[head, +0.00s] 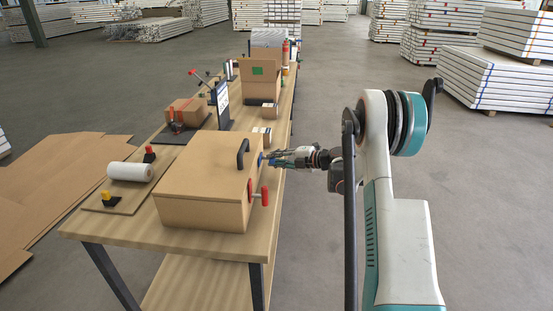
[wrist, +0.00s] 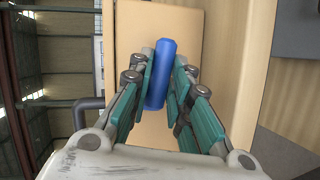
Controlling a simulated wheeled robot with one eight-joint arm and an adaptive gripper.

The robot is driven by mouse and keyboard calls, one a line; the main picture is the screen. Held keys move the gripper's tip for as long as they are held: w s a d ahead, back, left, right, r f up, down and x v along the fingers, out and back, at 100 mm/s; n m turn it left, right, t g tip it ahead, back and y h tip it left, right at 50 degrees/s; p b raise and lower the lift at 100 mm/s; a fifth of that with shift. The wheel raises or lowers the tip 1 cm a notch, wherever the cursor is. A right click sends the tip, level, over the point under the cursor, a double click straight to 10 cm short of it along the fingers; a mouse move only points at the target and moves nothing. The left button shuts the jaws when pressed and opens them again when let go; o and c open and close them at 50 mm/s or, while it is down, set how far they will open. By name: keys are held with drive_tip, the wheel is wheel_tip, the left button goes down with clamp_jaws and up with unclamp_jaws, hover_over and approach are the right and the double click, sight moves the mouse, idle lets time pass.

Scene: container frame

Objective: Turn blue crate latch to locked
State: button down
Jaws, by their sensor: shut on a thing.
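The crate (head: 208,178) is a tan box with a black handle (head: 242,152) near its right edge, standing on the near end of the wooden table. A blue latch handle (head: 262,158) is on the crate's right side. In the wrist view the blue latch (wrist: 160,72) is a rounded bar, upright in the picture and slightly tilted. My gripper (head: 272,160) reaches in from the right at the crate's side. In the wrist view my gripper's teal fingers (wrist: 162,82) are shut on the blue latch, one on each side. The latch's mount is hidden.
A red latch handle (head: 264,196) is on the same crate side, nearer the camera. A white roll (head: 130,172) and a board with yellow and red knobs lie left of the crate. Boxes and a sign (head: 222,104) stand behind it. The floor right of the table is clear.

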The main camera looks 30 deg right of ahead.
drive_tip(key=shift+w+r+m+g+p, duration=0.15)
drive_tip(key=shift+m+g+p, duration=0.3)
drive_tip(key=shift+m+g, duration=0.6)
drive_tip(key=m+g+y, duration=0.1)
drive_tip(key=m+g, duration=0.1)
drive_tip(key=m, duration=0.1)
drive_tip(key=shift+d+p, duration=0.15)
drive_tip(key=shift+p, duration=0.25)
drive_tip(key=m+g+y, duration=0.1)
drive_tip(key=m, duration=0.2)
drive_tip(key=shift+w+d+g, duration=0.1)
drive_tip(key=shift+w+g, duration=0.05)
drive_tip(key=shift+g, duration=0.2)
drive_tip(key=shift+m+g+y, duration=0.7)
drive_tip(key=shift+m+y, duration=0.1)
drive_tip(key=shift+m, duration=0.25)
drive_tip(key=c, duration=1.5)
unclamp_jaws()
drive_tip(key=shift+w, duration=0.1)
